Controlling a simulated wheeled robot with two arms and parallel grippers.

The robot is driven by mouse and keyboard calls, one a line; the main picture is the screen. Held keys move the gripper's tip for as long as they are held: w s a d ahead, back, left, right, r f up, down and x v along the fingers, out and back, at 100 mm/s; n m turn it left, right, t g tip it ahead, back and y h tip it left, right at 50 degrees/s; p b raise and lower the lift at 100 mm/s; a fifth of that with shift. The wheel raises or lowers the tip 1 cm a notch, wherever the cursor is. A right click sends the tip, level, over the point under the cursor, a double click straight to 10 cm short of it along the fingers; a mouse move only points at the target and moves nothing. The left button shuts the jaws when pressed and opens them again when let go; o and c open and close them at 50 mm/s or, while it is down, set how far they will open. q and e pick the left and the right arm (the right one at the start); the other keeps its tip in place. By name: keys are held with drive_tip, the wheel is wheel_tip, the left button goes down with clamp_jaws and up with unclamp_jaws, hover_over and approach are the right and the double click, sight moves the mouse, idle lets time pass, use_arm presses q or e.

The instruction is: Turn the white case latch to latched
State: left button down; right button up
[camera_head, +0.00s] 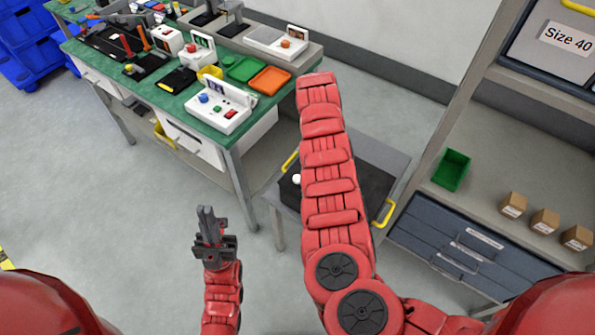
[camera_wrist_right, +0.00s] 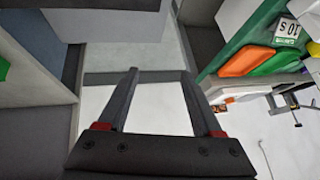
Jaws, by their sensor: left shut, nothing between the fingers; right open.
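A small white knob (camera_head: 297,179), which may be the white case latch, shows at the left edge of a dark-topped grey unit (camera_head: 375,183) with yellow handles. My right arm hides the middle of that unit, and the knob is too small for me to tell its turn. My left gripper (camera_head: 206,212) is shut and empty, pointing up over the floor, left of and apart from the unit. My right gripper (camera_wrist_right: 160,74) is open with nothing between its fingers in the right wrist view. It cannot be made out in the head view.
A green-topped bench (camera_head: 262,112) at upper left carries a white box with buttons (camera_head: 218,107), a green tray (camera_head: 243,68) and an orange tray (camera_head: 270,80). A shelf at right holds a green bin (camera_head: 451,169) and small cartons (camera_head: 545,221). The floor at left is clear.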

drive_tip(key=s+a+r+m+g+y, duration=0.1)
drive_tip(key=s+a+g, duration=0.2)
drive_tip(key=s, duration=0.4)
drive_tip(key=s+a+r+m+g+y, duration=0.1)
drive_tip(key=s+a+g, duration=0.25)
drive_tip(key=s, duration=0.35)
drive_tip(key=p, duration=0.3)
hover_over(297, 178)
drive_tip(key=f, duration=0.9)
drive_tip(key=shift+s+d+f, duration=0.2)
drive_tip(key=shift+d+f, duration=0.1)
drive_tip(key=shift+d, duration=0.1)
drive_tip(key=f+b, duration=0.1)
drive_tip(key=f, duration=0.2)
drive_tip(key=f+b, duration=0.1)
drive_tip(key=f, duration=0.3)
drive_tip(key=shift+w+a+f, duration=0.15)
drive_tip(key=shift+w+a, duration=0.05)
drive_tip(key=shift+a+f+b, duration=0.1)
drive_tip(key=shift+f+b, duration=0.35)
drive_tip(key=shift+f, duration=0.15)
clamp_jaws()
